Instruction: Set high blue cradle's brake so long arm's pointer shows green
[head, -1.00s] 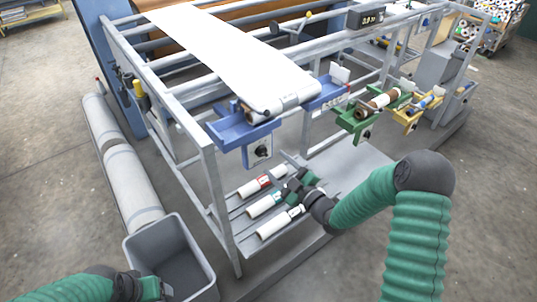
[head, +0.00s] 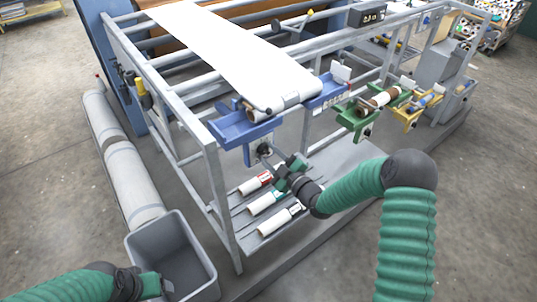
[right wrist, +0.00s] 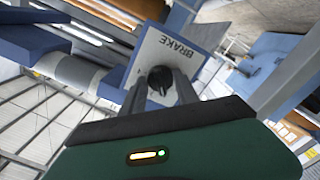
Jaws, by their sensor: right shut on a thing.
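The high blue cradle (head: 232,130) holds a white roll at the front of the frame. Its white brake plate (right wrist: 180,48), lettered BRAKE, carries a black knob (right wrist: 160,82). My right gripper (head: 268,156) reaches up to this plate from below. In the right wrist view its two fingers (right wrist: 160,92) are shut on the knob, one on each side. A long arm (head: 292,24) with a yellow tip stands on the upper rails; its pointer reading is too small to tell. My left gripper (head: 153,286) is low at the left, its fingers unclear.
A green cradle (head: 352,117) and a yellow cradle (head: 408,115) stand to the right. Several white rolls lie on the lower shelf (head: 335,175) beneath my right gripper. A grey bin (head: 205,262) stands at the lower left. A small dark display box (head: 367,15) sits on the top rail.

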